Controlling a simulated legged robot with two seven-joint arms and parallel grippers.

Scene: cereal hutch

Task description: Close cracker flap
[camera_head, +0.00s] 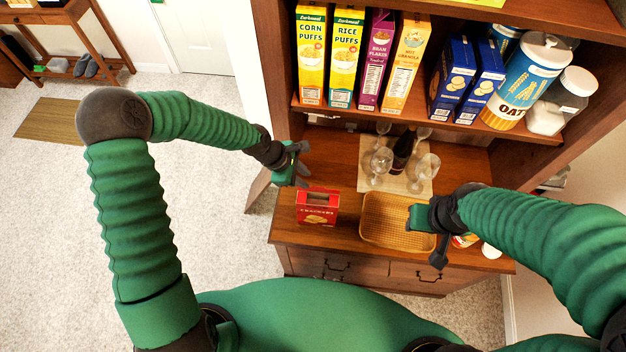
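A red cracker box (317,208) stands on the wooden counter of the hutch, left of a wicker tray. Its top shows a dark opening with a red flap edge (320,190) standing up at the back; the flap's exact angle is too small to tell. My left gripper (302,164) is above and slightly left of the box, apart from it, with its fingers spread and nothing between them. My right gripper (427,236) is over the right side of the tray, to the right of the box; its fingers are partly hidden, and I see nothing held.
The wicker tray (385,236) is empty. Several wine glasses (381,161) and a dark bottle (402,152) stand on a mat (369,181) behind it. Cereal boxes (346,58), blue boxes and an oat canister (522,82) fill the shelf above. A can lies partly hidden by my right arm.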

